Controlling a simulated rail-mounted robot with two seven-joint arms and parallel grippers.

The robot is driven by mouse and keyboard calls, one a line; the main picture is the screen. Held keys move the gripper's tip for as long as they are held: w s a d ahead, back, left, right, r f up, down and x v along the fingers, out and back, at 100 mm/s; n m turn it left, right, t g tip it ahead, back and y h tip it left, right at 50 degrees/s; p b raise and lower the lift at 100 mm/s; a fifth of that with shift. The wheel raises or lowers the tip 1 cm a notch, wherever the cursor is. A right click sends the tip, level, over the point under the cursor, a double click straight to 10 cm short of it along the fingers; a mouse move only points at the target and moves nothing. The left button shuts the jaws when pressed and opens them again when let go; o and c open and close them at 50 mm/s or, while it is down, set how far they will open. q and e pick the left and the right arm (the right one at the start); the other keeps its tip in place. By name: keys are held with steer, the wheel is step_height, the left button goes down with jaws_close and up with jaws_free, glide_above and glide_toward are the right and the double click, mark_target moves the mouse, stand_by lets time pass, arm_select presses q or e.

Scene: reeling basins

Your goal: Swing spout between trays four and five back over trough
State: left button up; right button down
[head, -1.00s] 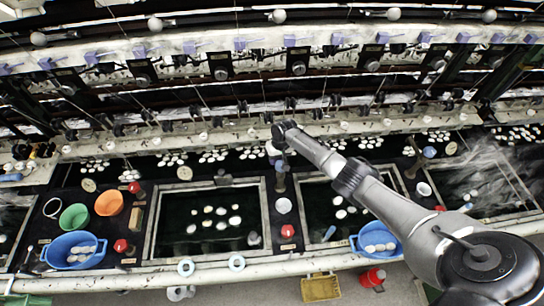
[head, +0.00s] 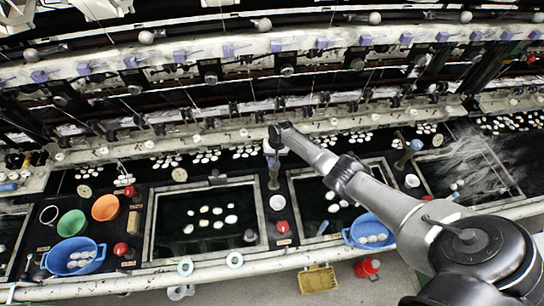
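My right arm reaches in from the right. Its end, where my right gripper (head: 274,141) is, stands over the divider between two dark water trays. The fingers are too small and dark to tell open from shut. A dark upright fitting with a pale blue-grey top (head: 273,162), probably the spout, stands right at the gripper; whether they touch is unclear. A similar fitting with a blue knob (head: 416,145) stands further right. The left tray (head: 156,221) holds several white cocoons; the right tray (head: 299,207) is partly hidden by my arm. My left gripper is not in view.
Blue basins with cocoons stand at the left (head: 48,262) and right (head: 349,236). Green (head: 71,223) and orange (head: 106,207) bowls sit on the left divider. A long trough (head: 130,173) with cocoons runs behind the trays. A yellow crate (head: 318,280) and red can (head: 367,268) are on the floor.

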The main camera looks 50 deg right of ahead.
steer(key=c, duration=1.1)
jaws_free()
steer(key=shift+o, duration=0.2)
step_height(320, 180, up, 14)
steer(key=s+d+p, duration=0.1)
steer(key=d, duration=0.1)
steer(key=shift+s+f+p, duration=0.2)
steer(key=shift+s+p, duration=0.15)
steer(key=shift+p, duration=0.05)
steer(key=s+a+f+n+h+p, duration=0.15)
steer(key=s+a+n, duration=0.25)
steer(key=s+a, duration=0.45)
steer(key=s+a+f+n+y+p, duration=0.1)
steer(key=s+a+f+n+p, duration=0.15)
steer(key=s+a, duration=0.6)
steer(key=s+a+r+n+t+p, duration=0.1)
steer(key=s+a+r, duration=0.3)
steer(key=s, duration=0.3)
steer(key=s+a+r+n+t+p, duration=0.1)
steer(key=s+a+r+n, duration=0.1)
steer(key=s+a+r, duration=0.2)
steer(key=s+r+h, duration=0.1)
steer(key=s+r, duration=0.2)
steer(key=shift+a, duration=0.25)
